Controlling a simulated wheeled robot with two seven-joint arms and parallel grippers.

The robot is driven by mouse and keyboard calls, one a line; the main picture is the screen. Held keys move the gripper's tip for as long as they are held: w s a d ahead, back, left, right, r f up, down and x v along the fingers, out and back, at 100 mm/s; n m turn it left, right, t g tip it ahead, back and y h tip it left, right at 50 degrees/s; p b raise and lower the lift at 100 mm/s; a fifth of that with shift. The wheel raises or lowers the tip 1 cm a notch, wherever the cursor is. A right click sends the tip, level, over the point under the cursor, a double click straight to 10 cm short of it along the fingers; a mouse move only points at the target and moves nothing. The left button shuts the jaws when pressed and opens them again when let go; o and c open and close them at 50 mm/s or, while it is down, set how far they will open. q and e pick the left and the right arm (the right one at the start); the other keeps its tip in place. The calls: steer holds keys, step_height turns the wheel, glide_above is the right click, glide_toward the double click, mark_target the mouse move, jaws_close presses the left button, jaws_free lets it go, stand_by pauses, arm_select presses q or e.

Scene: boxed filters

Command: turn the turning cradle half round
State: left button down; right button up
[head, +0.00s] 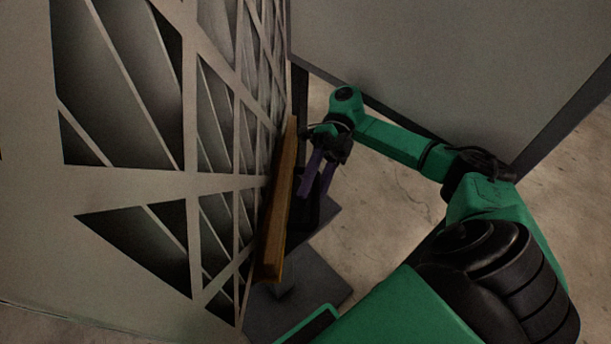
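What looks like part of the turning cradle is an upright-looking orange-brown bar (279,215) with dark parts beside it, above a dark grey base plate (318,282). A large pale panel with angular cut-outs (228,182) stands close along the bar's left side and hides much of what is behind it. I cannot tell whether the panel is fixed to the bar. My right gripper (315,188) has purple fingers pointing down, spread apart, just right of the bar. Nothing shows clearly between them, and I cannot tell whether they touch the cradle. My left gripper is not in view.
A large plain grey panel (450,60) with a dark lower edge stands behind my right arm. Bare concrete floor (385,215) shows between the cradle and my arm. The pale lattice panel fills the left of the view.

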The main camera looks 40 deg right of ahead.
steer(key=shift+w+f, duration=0.15)
steer(key=shift+w, duration=0.15)
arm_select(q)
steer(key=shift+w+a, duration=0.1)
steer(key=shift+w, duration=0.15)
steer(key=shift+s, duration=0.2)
arm_select(e)
steer(key=shift+s+f, duration=0.1)
steer(key=shift+s, duration=0.15)
